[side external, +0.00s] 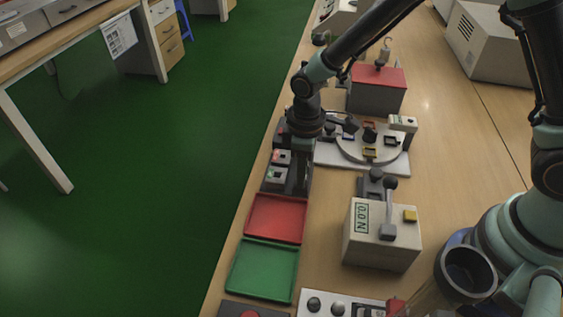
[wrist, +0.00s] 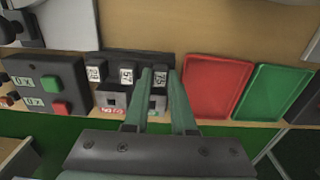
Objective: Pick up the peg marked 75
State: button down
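Three small dark pegs with white number labels stand in a row in the wrist view: a left one (wrist: 95,73), a middle one (wrist: 127,74) that seems to read 57, and a right one (wrist: 160,77). The right label looks like 75 or 25; it is too small to be sure. My gripper (wrist: 160,71) is open, its two green fingers on either side of the right peg in the picture. Contact cannot be told. In the side view my gripper (side external: 299,188) points down over the dark gauge block (side external: 270,180), and the arm hides the pegs.
A red tray (side external: 275,218) and a green tray (side external: 263,270) lie empty along the bench edge. A dark box with red and green buttons (wrist: 45,85) is left of the pegs.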

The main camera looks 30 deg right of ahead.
jog(key=shift+r, duration=2.55)
